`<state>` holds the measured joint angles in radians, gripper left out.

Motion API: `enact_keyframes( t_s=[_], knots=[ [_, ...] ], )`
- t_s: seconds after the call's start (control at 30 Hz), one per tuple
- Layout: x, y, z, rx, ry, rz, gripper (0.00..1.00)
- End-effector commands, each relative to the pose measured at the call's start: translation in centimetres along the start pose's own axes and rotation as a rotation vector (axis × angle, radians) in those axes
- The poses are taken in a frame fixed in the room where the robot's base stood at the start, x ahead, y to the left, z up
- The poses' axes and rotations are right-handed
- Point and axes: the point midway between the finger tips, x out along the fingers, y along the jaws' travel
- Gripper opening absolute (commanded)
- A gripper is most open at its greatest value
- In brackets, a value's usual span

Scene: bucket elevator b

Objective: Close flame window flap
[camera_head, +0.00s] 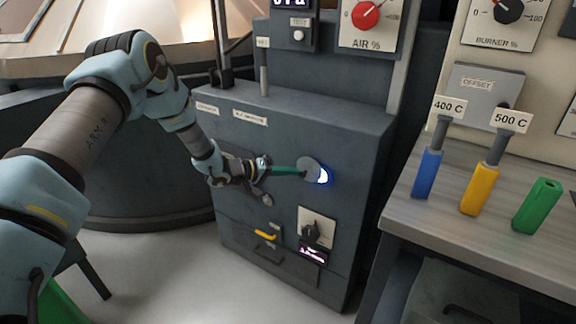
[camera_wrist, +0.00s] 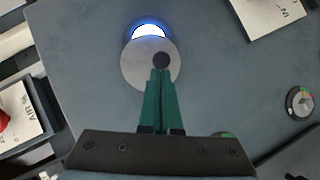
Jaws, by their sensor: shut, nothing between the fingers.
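The flame window flap (camera_head: 309,167) is a round grey disc on the front of the dark grey cabinet. It covers part of a glowing blue-white window (camera_head: 323,176), and a bright crescent stays uncovered. In the wrist view the flap (camera_wrist: 135,66) has a dark round knob or pivot (camera_wrist: 161,60), and the lit window (camera_wrist: 149,31) shows past its edge. My gripper (camera_head: 303,172) has green fingers, shut with nothing between them. In the wrist view the fingertips (camera_wrist: 161,72) are at the dark knob, over the flap; whether they touch it I cannot tell.
Below the flap are a dial on a white plate (camera_head: 316,227) and a yellow handle (camera_head: 266,235). A bench (camera_head: 425,205) at right holds blue (camera_head: 427,175), yellow (camera_head: 479,190) and green (camera_head: 537,206) blocks. The floor (camera_head: 185,265) before the cabinet is clear.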

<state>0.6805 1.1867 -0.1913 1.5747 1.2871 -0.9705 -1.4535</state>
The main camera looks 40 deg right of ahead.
Motion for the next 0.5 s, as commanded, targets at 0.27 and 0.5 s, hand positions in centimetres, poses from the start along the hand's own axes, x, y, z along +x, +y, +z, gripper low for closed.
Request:
enact_keyframes(
  t_s=[0.27, 0.5],
  knots=[
    [1.3, -1.7, 1.9, -0.215, 0.0, 0.152, 0.0],
    [2.3, -2.0, 3.3, -0.381, 0.0, 0.269, 0.0]
  ],
)
